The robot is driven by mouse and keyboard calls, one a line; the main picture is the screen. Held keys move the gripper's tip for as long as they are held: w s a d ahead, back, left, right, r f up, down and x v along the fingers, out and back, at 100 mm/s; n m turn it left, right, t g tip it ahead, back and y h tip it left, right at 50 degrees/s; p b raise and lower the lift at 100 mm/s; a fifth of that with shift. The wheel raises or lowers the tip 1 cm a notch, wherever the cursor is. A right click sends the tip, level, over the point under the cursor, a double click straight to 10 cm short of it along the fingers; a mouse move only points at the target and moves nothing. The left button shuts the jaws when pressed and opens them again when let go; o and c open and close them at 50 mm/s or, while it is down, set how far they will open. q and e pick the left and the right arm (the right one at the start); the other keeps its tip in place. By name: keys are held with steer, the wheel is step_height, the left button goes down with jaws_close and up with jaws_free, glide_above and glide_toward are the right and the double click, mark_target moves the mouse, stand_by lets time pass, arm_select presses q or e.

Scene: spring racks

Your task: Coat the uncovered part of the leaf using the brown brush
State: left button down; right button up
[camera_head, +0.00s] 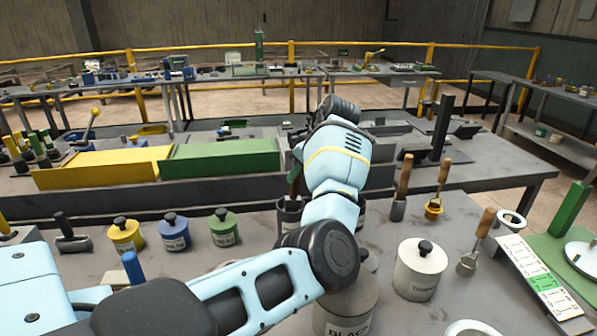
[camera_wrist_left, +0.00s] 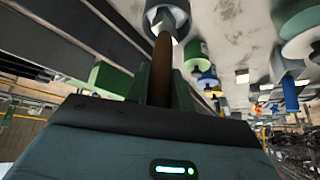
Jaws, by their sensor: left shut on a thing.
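My left arm reaches from the lower left to the middle of the head view, and its gripper (camera_head: 294,182) is mostly hidden behind the wrist. In the left wrist view the gripper (camera_wrist_left: 160,85) is shut on the brown handle of the brush (camera_wrist_left: 161,65). The brush's lower end meets a grey round pot (camera_wrist_left: 168,14); whether it is inside cannot be told. In the head view a dark open pot (camera_head: 290,214) stands just below the gripper. I cannot make out the leaf for certain. My right gripper is not in view.
Yellow (camera_head: 126,235), blue (camera_head: 174,232) and green (camera_head: 223,228) lidded pots stand left. A large black-labelled pot (camera_head: 345,318) and a white pot (camera_head: 420,270) stand in front. Brown-handled tools (camera_head: 480,235) stand right. Yellow (camera_head: 105,169) and green (camera_head: 222,160) boxes lie behind.

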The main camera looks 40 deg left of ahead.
arm_select(q)
steer(key=shift+r, duration=0.1)
stand_by(0.5)
steer(key=shift+r+p, duration=0.7)
steer(key=shift+r, duration=2.5)
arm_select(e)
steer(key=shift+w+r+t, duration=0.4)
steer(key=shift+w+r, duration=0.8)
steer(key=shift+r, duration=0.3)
arm_select(q)
steer(key=shift+r+p, duration=0.4)
steer(key=shift+r, duration=1.55)
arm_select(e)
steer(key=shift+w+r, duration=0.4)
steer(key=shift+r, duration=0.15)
